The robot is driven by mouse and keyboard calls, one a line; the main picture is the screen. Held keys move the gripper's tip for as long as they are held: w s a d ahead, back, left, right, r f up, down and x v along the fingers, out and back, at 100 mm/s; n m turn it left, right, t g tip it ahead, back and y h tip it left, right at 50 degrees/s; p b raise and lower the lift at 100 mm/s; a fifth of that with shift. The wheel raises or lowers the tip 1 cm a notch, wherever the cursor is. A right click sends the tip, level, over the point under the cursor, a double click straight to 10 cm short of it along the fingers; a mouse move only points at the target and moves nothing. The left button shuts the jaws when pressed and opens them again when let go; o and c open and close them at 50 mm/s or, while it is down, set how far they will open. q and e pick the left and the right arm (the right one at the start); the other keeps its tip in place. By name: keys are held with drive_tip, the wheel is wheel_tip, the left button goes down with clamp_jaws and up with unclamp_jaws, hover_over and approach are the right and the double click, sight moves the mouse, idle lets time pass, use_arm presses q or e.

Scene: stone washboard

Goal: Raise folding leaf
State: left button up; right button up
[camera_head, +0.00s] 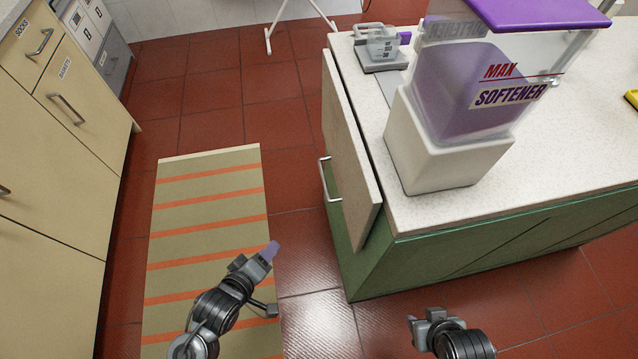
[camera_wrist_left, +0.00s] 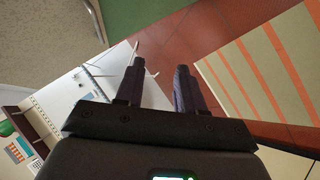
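The folding leaf (camera_head: 352,150) is a pale speckled panel hanging down along the left side of the white counter (camera_head: 455,208). A metal bar handle (camera_head: 326,180) sticks out to its left; I cannot tell whether it is fixed to the leaf or to the green cabinet. My left gripper (camera_head: 272,275) is low and left of the leaf, apart from it, over the striped mat's right edge. Its fingers also show spread with nothing between them in the left wrist view (camera_wrist_left: 160,68). My right gripper (camera_head: 425,318) is in front of the green cabinet; its fingers are unclear.
A softener dispenser (camera_head: 450,155) with a purple lid and a small scale-like device (camera_head: 382,50) stand on the counter. The green cabinet (camera_head: 365,265) is below. A striped mat (camera_head: 208,215) lies between it and beige drawers (camera_head: 60,150). Red tiled floor is clear around.

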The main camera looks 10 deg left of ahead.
use_arm(q)
drive_tip(key=w+d+n+t+h+b, duration=0.1)
drive_tip(key=w+d+b, duration=0.4)
drive_tip(key=w, duration=0.6)
drive_tip(key=w+d+n+t+h+b, duration=0.1)
drive_tip(key=w+d+t+h+b, duration=0.2)
drive_tip(key=w, duration=0.8)
drive_tip(key=shift+d+f+b, duration=0.4)
drive_tip(key=shift+d+b, duration=1)
drive_tip(key=shift+d, duration=0.2)
drive_tip(key=shift+s, duration=0.1)
drive_tip(key=shift+c, duration=0.5)
clamp_jaws()
